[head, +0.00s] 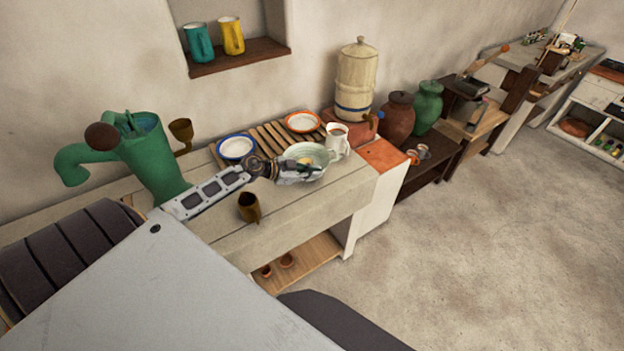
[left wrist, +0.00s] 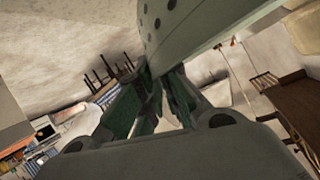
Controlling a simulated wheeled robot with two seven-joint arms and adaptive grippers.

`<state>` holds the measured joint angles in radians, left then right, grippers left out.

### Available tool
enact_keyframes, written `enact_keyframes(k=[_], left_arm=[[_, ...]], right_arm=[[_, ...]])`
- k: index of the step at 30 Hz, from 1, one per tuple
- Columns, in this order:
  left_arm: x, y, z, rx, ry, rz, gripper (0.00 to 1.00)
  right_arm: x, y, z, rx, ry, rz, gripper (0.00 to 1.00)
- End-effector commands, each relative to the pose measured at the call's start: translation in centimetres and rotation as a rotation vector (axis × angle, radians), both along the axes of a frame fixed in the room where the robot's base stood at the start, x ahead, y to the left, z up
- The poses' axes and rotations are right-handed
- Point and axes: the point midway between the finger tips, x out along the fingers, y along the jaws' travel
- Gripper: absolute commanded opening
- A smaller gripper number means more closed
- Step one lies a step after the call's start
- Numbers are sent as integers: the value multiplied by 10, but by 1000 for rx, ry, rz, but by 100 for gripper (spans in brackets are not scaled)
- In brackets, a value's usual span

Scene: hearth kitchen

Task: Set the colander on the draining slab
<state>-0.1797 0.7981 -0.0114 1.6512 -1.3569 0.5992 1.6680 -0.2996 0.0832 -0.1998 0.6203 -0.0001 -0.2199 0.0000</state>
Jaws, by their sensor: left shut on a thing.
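The colander (head: 316,150) is a pale green bowl at the middle of the head view. In the left wrist view its holed wall (left wrist: 190,22) fills the top. My left gripper (head: 290,170) is shut on the near left side of the colander. The colander appears tilted; I cannot tell whether it touches the surface below. A slatted wooden rack (head: 268,136), seemingly the draining slab, lies behind it on the pale counter and is partly covered by plates. My right gripper is not in view.
A blue-rimmed plate (head: 236,147) and an orange-rimmed plate (head: 302,122) lie on the slats. A white jug (head: 338,142) stands close right of the colander. A brown cup (head: 249,208) stands at the counter's front. A green pump (head: 150,160) stands left.

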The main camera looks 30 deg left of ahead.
Motion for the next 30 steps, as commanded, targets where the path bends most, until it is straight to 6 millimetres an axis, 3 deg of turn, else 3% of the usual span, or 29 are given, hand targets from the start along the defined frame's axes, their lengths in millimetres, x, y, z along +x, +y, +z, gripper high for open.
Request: enact_keyframes(k=[9, 23, 27, 30], left_arm=[[1, 0, -26, 0, -3, 1, 0], [1, 0, -29, 1, -2, 0, 0], [0, 0, -31, 1, 1, -1, 20], [0, 0, -31, 1, 1, -1, 27]], right_arm=[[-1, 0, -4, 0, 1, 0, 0], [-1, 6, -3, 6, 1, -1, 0], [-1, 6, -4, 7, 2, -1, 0], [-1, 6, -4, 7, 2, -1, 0]])
